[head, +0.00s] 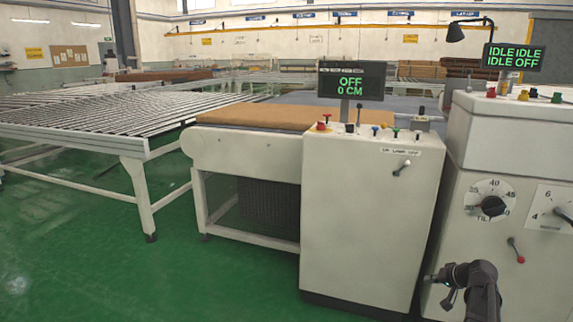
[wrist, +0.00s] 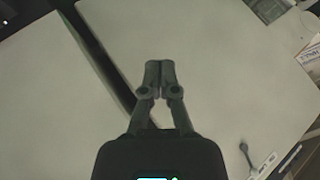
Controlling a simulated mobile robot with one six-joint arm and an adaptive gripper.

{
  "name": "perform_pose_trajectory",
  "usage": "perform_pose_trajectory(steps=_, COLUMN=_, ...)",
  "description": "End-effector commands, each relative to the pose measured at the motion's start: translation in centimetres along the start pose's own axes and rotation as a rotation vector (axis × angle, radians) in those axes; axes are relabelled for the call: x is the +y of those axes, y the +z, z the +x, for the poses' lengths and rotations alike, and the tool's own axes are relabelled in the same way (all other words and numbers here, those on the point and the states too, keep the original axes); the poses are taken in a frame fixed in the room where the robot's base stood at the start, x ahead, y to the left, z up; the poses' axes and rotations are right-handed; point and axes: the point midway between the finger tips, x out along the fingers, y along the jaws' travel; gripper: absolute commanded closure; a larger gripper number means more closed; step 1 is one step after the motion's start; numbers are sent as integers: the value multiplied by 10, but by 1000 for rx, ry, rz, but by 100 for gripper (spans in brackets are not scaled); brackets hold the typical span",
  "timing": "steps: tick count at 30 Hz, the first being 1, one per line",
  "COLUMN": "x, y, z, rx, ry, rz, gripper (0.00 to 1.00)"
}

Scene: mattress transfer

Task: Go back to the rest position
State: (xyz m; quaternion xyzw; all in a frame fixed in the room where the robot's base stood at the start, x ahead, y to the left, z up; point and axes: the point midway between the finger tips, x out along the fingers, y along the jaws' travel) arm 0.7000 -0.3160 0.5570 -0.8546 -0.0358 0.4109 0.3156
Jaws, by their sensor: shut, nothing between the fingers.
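My gripper (wrist: 159,70) is shut and empty in the wrist view, its two fingertips together in front of pale panels. In the head view my arm and gripper (head: 440,278) show at the lower right, in front of the lower part of the right machine cabinet (head: 470,150). Whether the fingers touch the cabinet cannot be told.
A control cabinet (head: 365,230) stands in the middle, its display (head: 350,86) reading OFF 0 CM. A second display (head: 513,57) reads IDLE. Left are a conveyor with a brown top (head: 240,116) and a roller table (head: 100,120). Green floor (head: 100,260) is clear at lower left.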

Motion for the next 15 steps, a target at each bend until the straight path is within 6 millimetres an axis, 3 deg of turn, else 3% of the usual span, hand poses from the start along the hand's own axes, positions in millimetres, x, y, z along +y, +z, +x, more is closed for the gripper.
perform_pose_trajectory(steps=3, x=-27, y=24, z=11, rx=-67, ry=18, rz=-28, gripper=100)
perform_pose_trajectory(steps=15, x=-94, y=99, z=36, rx=-270, ry=108, rz=-122, gripper=100)
